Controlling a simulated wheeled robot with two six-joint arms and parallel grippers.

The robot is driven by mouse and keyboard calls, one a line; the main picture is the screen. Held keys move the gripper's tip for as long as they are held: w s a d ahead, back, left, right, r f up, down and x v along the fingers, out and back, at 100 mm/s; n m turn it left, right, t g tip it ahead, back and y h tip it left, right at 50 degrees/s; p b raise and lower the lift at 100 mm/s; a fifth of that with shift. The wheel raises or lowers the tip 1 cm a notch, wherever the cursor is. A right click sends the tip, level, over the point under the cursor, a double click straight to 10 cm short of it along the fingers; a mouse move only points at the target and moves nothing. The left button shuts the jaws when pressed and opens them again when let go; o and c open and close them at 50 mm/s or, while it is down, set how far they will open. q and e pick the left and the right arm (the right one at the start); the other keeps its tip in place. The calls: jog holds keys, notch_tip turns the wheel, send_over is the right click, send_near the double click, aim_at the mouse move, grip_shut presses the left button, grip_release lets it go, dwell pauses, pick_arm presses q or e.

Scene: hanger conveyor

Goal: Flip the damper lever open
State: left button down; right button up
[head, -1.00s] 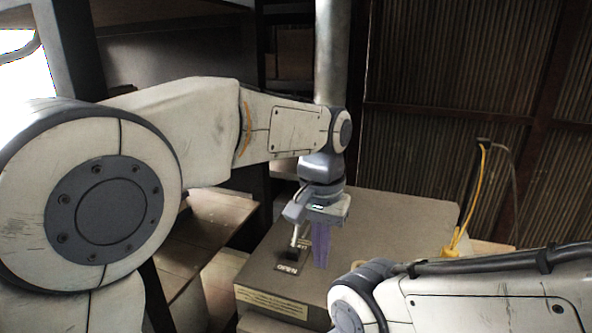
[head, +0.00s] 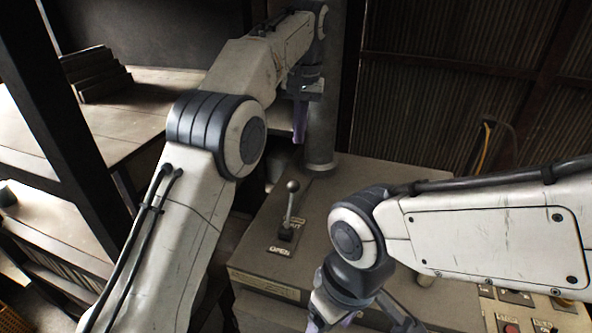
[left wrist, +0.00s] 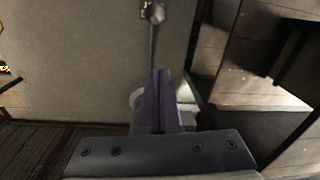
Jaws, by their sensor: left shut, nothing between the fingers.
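The damper lever (head: 289,208) is a metal rod with a round knob on top of a brown-grey box (head: 350,200). It stands up from its base, its knob towards the far side. An "OPEN" label (head: 281,251) lies on the near side of the base; a second label behind the rod is partly hidden. My left gripper (head: 300,122), with purple fingers, is shut and empty. It is beyond the lever, near the vertical pipe, and apart from the knob. In the left wrist view its fingers (left wrist: 162,75) point towards the knob (left wrist: 157,14). My right gripper is partly cut off at the bottom edge.
The vertical metal pipe (head: 322,110) rises from the back of the box, close to my left gripper. A button panel (head: 525,310) is at bottom right. Wooden shelves (head: 90,130) and a dark upright post stand on the left. The box top around the lever is clear.

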aim_at(291, 205)
pick_arm(q)
notch_tip(291, 205, down, 10)
jog(key=s, duration=0.1)
jog(key=s+r, duration=0.1)
jog(key=s+a, duration=0.1)
jog(key=shift+s+r, duration=0.15)
jog(key=shift+s, duration=0.2)
dwell(0.5)
